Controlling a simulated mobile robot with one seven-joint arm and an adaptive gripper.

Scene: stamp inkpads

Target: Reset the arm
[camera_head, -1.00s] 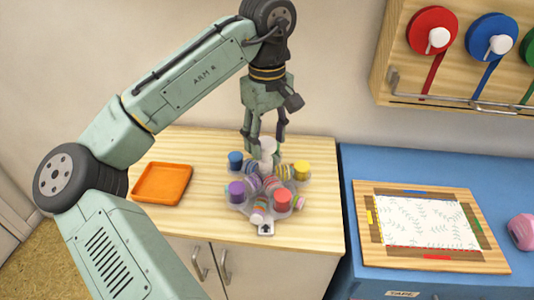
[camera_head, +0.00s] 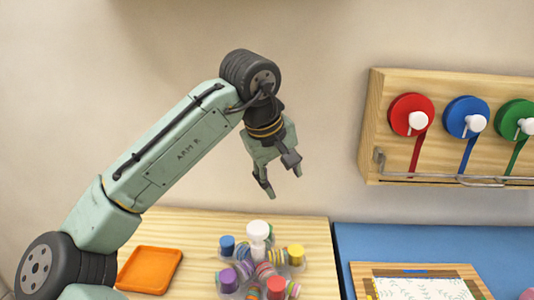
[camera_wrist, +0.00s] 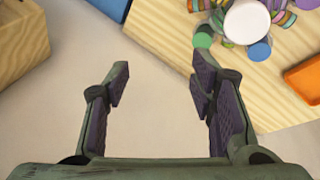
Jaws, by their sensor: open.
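My gripper (camera_head: 281,190) is raised in the air above and behind the stamp carousel, near the wall. It is open and empty, and its two fingers also show apart in the wrist view (camera_wrist: 158,85). The stamp carousel, with a white knob (camera_head: 258,231) on top and coloured stamps around it, stands on the wooden counter (camera_head: 200,226). The white knob also shows at the top of the wrist view (camera_wrist: 246,22). The gripper is clear of the carousel.
An orange tray (camera_head: 149,270) lies on the counter left of the carousel. A wooden wall rack (camera_head: 375,110) holds red (camera_head: 405,110), blue (camera_head: 462,112) and green reels at right. Below it, a blue surface (camera_head: 400,240) bears a framed patterned sheet (camera_head: 425,288). The air around the gripper is free.

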